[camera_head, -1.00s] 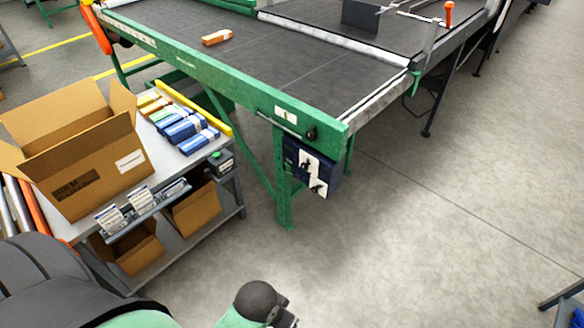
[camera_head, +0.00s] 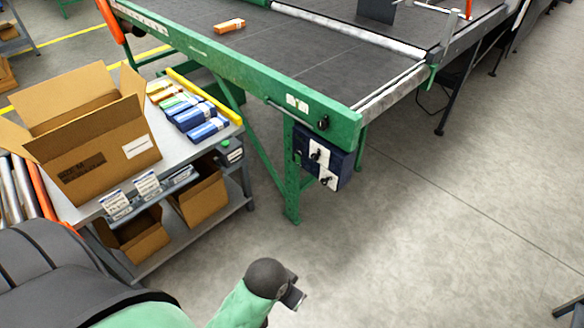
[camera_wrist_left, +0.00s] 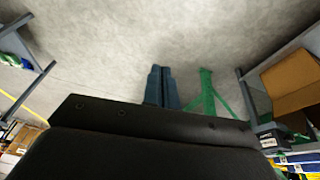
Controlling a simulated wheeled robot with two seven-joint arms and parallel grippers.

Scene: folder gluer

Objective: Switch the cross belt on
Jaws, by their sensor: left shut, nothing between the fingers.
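A dark blue control box (camera_head: 342,170) hangs under the near corner of the green-framed belt table. It carries two white plates with black knobs, an upper switch (camera_head: 316,155) and a lower switch (camera_head: 327,179). Their labels are too small to read, so I cannot tell which one is for the cross belt. My left arm is at the bottom of the head view, below the box and well apart from it. In the left wrist view my left gripper (camera_wrist_left: 161,70) is shut and empty, with floor beyond it. My right gripper is not in view.
The dark belt table (camera_head: 230,62) has a green leg (camera_head: 291,175) beside the box. At left stands a grey workbench (camera_head: 238,192) with an open carton (camera_head: 95,150) and several small packs. Concrete floor (camera_head: 430,240) to the right of the box is clear.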

